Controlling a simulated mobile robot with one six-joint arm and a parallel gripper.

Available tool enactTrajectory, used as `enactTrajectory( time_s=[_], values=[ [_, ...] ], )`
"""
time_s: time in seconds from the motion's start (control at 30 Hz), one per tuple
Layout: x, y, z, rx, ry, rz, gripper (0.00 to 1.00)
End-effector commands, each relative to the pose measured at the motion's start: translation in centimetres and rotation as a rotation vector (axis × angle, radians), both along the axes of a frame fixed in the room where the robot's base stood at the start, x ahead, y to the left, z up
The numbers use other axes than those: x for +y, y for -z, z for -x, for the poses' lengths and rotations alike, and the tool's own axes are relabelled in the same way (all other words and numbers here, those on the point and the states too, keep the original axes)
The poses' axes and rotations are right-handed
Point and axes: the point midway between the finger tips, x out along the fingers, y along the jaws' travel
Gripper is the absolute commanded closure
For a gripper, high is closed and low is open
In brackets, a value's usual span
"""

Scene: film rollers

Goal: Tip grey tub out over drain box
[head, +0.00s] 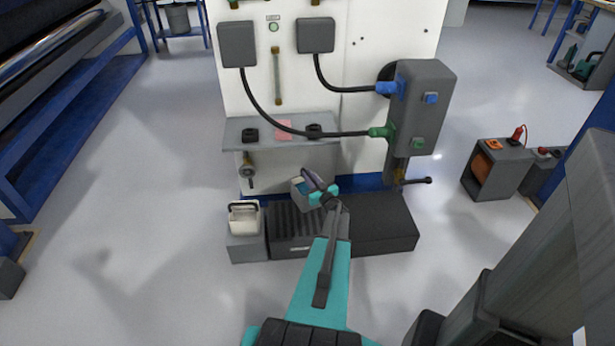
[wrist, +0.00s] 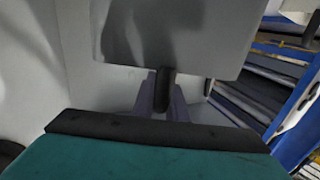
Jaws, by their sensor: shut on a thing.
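The grey tub (head: 297,195) is held at the front of the wall panel, above the ribbed top of the dark drain box (head: 388,232). My gripper (head: 316,184) is shut on the tub's dark handle; the arm hides part of the tub. Some blue shows at the tub's top, but I cannot tell whether that is its contents. In the wrist view the tub's plain grey wall (wrist: 190,40) fills the top middle, and the gripper fingers (wrist: 163,95) close around the dark handle. The tub looks somewhat tilted, but how far I cannot tell. No pouring stream is visible.
A white tub with a dark handle (head: 244,218) stands on a grey block left of the drain box. A grey shelf (head: 265,140) with small dark parts, hoses and a valve (head: 247,170) sit behind. Grey boxes (head: 497,170) stand at right.

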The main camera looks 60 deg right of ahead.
Motion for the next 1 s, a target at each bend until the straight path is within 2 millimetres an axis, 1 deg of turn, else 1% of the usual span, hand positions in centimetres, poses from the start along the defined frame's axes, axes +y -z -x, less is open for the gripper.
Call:
enactTrajectory(
  time_s=[0.03,0.57,1.0],
  values=[
    [-0.01,-0.23,-0.04,-0.003,-0.001,0.002,1.00],
    [0.10,-0.21,-0.01,0.006,0.001,0.020,1.00],
    [0.74,-0.40,-0.36,0.063,0.001,0.109,1.00]
  ],
)
